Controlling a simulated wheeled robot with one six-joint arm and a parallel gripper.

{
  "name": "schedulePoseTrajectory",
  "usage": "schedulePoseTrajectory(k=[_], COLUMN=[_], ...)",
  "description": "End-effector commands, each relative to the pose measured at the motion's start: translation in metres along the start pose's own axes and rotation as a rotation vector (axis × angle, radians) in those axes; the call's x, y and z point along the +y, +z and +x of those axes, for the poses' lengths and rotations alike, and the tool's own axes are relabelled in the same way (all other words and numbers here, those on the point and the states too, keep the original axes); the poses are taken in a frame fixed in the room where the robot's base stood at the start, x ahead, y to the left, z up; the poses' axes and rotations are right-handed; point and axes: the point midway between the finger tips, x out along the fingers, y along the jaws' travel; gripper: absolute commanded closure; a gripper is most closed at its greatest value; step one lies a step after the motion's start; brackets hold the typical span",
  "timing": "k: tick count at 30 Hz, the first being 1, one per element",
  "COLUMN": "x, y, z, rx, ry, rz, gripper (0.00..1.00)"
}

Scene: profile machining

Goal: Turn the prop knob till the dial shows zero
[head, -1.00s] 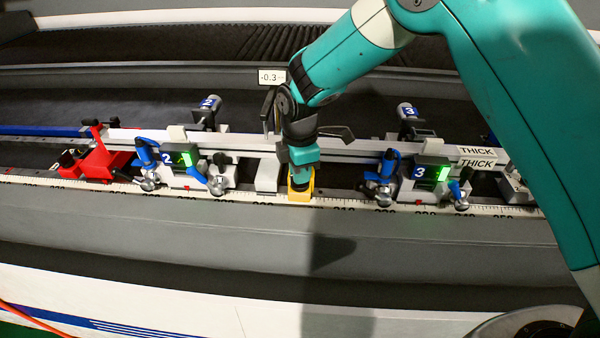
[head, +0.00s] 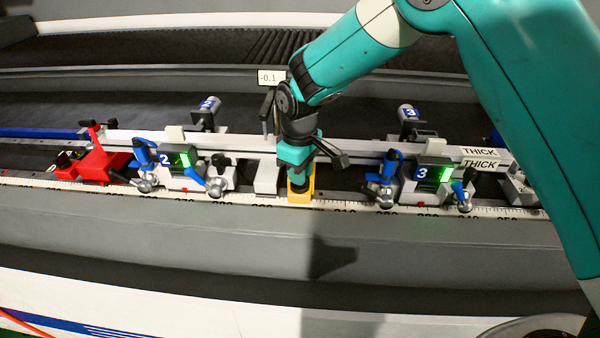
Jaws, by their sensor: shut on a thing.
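The dial (head: 271,77) is a small white display near the middle of the head view and reads -0.1. It stands just left of my wrist. The prop (head: 300,196) has a yellow body at the white ruler, between clamp units 2 and 3. My gripper (head: 300,180) points down onto the prop from above and is shut on its knob. The knob itself is hidden by the gripper, and the fingertips are small and hard to make out.
Clamp unit 2 (head: 182,170) stands left of the prop and clamp unit 3 (head: 425,175) right of it, both with blue handles and green lights. A red stop (head: 102,165) is at the far left. A long pale profile (head: 250,146) runs behind them. The grey front ledge (head: 200,235) is clear.

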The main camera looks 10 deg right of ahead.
Motion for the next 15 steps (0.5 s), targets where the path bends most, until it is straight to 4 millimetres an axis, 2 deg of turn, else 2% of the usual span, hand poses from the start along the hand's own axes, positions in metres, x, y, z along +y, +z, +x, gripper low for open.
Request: schedulePoseTrajectory(k=[6,15], x=[0.0007,0.0008], y=[-0.0004,-0.0005], z=[-0.0011,-0.0014], rx=[0.002,0.002], ry=[0.002,0.002], rz=[0.104,0.161], gripper=[1.0,1.0])
